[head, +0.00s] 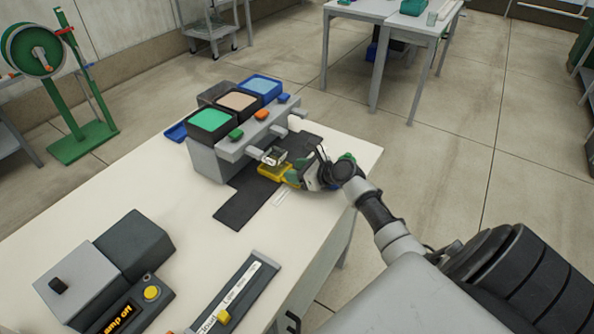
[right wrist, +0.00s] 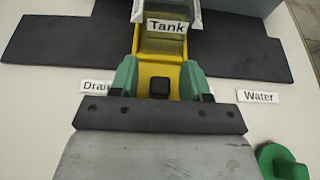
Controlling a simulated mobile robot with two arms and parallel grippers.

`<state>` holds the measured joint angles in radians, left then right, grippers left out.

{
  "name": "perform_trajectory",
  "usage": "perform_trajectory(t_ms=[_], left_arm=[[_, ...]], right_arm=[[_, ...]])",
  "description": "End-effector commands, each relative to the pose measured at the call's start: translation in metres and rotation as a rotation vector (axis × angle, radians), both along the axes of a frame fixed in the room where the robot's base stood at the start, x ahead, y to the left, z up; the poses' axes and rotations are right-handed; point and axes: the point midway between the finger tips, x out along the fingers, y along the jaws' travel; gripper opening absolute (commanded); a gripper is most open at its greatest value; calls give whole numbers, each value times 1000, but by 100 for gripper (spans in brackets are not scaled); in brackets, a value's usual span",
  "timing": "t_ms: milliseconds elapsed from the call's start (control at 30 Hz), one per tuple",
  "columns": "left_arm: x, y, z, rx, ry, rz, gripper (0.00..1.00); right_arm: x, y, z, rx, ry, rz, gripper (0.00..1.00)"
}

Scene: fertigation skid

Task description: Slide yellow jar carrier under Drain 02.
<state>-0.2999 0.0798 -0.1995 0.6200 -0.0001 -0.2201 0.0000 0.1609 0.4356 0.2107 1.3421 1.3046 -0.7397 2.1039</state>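The yellow jar carrier (head: 272,172) sits on the dark mat in front of the dosing skid, and also fills the middle of the right wrist view (right wrist: 158,62). A clear jar (head: 273,157) stands on it, with a "Tank" label (right wrist: 167,26) in front. My right gripper (right wrist: 159,82) has its green fingers against both sides of the carrier's near end, with a black knob between them. A partly hidden "Drai…" label (right wrist: 95,87) is left of the gripper, its number not readable. My left gripper is not in view.
The grey skid (head: 208,165) carries green, tan and blue-topped tanks, with several spouts over the dark mat (head: 240,205). A "Water" label (right wrist: 258,97) lies right of the gripper. A lamp box (head: 130,305) and slider panel (head: 245,290) occupy the near table; the space between is clear.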

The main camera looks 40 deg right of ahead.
Motion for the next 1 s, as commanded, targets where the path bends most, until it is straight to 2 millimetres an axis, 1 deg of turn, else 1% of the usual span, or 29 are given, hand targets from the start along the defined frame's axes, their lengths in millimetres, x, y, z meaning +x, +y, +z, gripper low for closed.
perform_trajectory(t_ms=[167,267,367,600,700,833,1000], left_arm=[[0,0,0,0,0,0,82],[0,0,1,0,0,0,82],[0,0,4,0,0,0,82],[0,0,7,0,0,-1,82],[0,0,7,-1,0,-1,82],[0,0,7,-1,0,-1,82],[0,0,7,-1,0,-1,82]], right_arm=[[-1,0,0,0,1,0,47],[-7,-2,2,0,2,0,47],[-20,-7,8,-2,3,0,47],[-63,-22,26,-3,2,1,47],[-78,-27,33,-2,3,0,47],[-89,-31,38,0,1,0,47],[-95,-33,41,0,1,0,47]])
